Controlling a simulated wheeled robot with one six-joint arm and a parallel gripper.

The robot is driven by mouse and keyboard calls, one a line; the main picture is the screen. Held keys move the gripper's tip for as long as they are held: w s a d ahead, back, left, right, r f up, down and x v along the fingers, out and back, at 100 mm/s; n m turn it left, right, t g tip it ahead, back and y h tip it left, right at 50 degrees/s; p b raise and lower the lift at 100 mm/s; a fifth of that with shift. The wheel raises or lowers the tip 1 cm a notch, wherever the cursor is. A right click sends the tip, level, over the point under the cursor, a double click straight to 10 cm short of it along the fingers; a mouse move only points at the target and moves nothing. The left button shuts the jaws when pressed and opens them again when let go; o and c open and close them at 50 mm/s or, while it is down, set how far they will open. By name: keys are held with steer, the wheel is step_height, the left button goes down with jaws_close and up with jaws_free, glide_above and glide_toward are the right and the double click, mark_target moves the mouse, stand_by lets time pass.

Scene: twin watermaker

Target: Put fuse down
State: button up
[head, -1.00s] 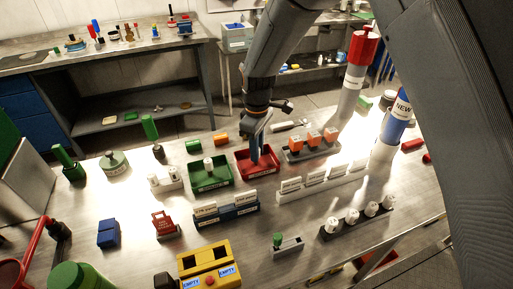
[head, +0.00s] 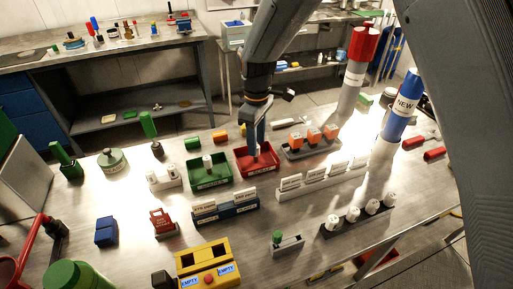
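My gripper (head: 256,143) points down over the red tray (head: 243,168), its tips at or just above the tray. Whether its fingers are open or shut, and whether a fuse is between them, I cannot make out. A white, fuse-like cylinder (head: 207,162) stands in the green tray (head: 198,183), just left of the red one. Part of the red tray's inside is hidden behind my gripper.
An orange-block rack (head: 318,151) stands close right of the red tray. White labelled holders (head: 288,185) and a dark labelled rack (head: 239,212) lie in front. Tall red-topped and blue "NEW" tubes (head: 402,108) rise at right.

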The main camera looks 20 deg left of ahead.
step_height(320, 180, up, 10)
steer(key=b, duration=0.2)
steer(key=shift+f+b, duration=0.2)
steer(key=shift+b, duration=0.2)
steer(key=d+f+m, duration=0.2)
steer(key=d+m, duration=0.6)
steer(key=d, duration=1.4)
steer(key=s+d+f+m, duration=0.2)
steer(key=s+d+m, duration=0.2)
steer(key=d, duration=0.5)
steer(key=s+d+f+m+t, duration=0.1)
steer(key=s+d+f+m, duration=0.1)
steer(key=s+d+m, duration=0.3)
steer(key=s+d, duration=0.3)
steer(key=d, duration=0.1)
steer(key=shift+s+d, duration=0.15)
steer(key=shift+d, duration=0.25)
